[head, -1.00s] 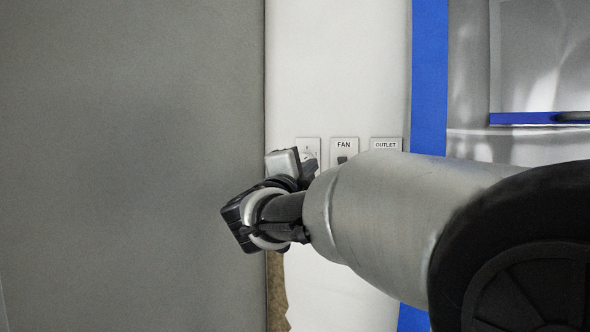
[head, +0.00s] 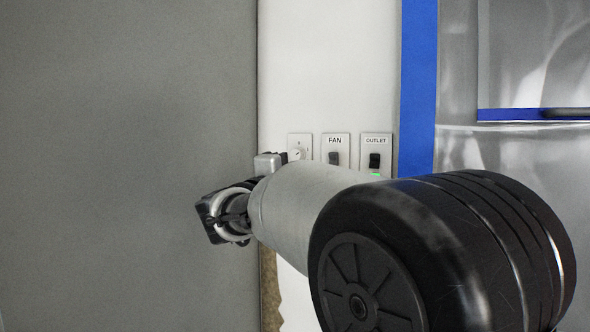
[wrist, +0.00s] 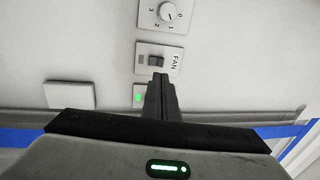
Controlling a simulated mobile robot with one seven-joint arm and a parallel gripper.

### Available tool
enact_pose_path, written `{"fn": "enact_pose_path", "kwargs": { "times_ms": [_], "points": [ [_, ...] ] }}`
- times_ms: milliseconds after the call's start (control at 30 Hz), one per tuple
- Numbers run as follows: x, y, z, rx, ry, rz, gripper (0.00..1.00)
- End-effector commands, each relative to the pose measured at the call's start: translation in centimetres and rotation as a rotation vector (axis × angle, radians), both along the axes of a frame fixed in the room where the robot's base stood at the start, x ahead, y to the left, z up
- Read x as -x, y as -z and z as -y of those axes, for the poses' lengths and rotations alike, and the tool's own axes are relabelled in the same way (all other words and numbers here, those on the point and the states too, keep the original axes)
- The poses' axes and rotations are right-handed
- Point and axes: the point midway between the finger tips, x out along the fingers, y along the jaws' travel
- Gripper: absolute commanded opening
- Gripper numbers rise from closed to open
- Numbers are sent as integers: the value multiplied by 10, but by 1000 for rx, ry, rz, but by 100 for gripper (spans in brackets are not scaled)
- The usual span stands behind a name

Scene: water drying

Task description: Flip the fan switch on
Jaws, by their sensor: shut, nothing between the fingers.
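The fan switch (head: 334,157) is a dark rocker on a white plate labelled FAN, in the middle of three wall plates. The wrist view shows its rocker (wrist: 156,60) too, with an unlit dark mark on the plate beside it. My gripper (wrist: 159,76) is shut and empty. Its fingertips reach up to the edge of the fan plate, close to the rocker; I cannot tell whether they touch. The fingers partly cover the outlet plate. In the head view my arm hides the fan plate's lower part.
A dial plate (head: 299,147) is left of the fan plate. The outlet switch (head: 375,160), with a green light, is right of it. A grey panel (head: 130,150) fills the left, and a blue frame strip (head: 418,90) stands at right. A blank plate (wrist: 69,95) shows in the wrist view.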

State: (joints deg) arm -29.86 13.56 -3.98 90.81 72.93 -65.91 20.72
Motion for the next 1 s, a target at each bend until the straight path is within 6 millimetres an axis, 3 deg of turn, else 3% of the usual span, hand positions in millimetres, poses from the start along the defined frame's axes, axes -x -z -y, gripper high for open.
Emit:
{"fn": "enact_pose_path", "kwargs": {
  "times_ms": [300, 500, 1000],
  "points": [
    [-55, -14, 40, 1, 1, 0, 0],
    [-76, -18, 55, 2, -1, 0, 0],
    [-84, -19, 61, 1, -1, 1, 0]
  ]
}}
